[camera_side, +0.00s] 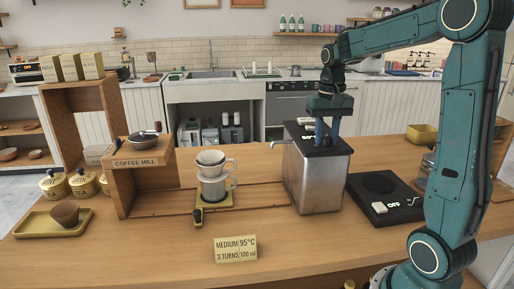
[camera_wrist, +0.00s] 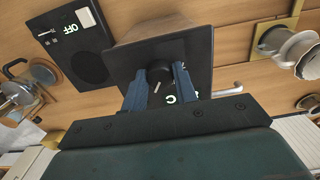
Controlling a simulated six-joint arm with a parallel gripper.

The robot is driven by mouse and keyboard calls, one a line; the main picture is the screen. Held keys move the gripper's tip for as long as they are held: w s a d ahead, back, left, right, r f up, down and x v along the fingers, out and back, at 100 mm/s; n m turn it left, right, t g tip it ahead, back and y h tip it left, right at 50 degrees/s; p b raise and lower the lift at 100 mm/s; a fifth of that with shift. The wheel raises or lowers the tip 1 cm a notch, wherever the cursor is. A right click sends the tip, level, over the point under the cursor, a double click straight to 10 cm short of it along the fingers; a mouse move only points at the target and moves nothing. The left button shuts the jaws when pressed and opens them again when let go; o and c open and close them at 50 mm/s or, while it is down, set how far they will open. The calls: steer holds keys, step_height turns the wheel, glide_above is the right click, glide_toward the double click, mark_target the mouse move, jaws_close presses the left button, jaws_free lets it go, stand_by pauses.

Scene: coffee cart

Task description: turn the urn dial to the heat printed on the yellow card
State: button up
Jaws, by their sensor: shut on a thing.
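The urn (camera_side: 318,180) is a metal box with a black top, standing right of the middle of the counter. Its dial (camera_wrist: 158,74) is a round black knob with a pale pointer line on the black top. My gripper (camera_wrist: 158,80) is shut on the dial, with a blue finger on either side of it. In the side view my gripper (camera_side: 325,132) points straight down onto the urn's top and hides the dial. Glowing characters beside the dial are partly covered by my fingers. The yellow card (camera_side: 236,249) stands at the counter front and reads "MEDIUM 95°C, 3 TURNS, 100 ml".
A black hot plate (camera_side: 384,196) marked OFF stands right of the urn. A dripper (camera_side: 211,162) on a cup stands left of it. The coffee mill (camera_side: 142,158) in its wooden frame is farther left. The counter front around the card is clear.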

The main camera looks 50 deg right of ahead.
mark_target(325, 137)
steer(key=m, duration=0.5)
steer(key=shift+m, duration=0.3)
steer(key=m, duration=0.5)
steer(key=shift+w, duration=0.1)
steer(key=shift+m, duration=0.3)
steer(key=o, duration=1)
steer(key=shift+c, duration=0.2)
step_height(325, 137, up, 14)
steer(key=shift+a+f, duration=0.15)
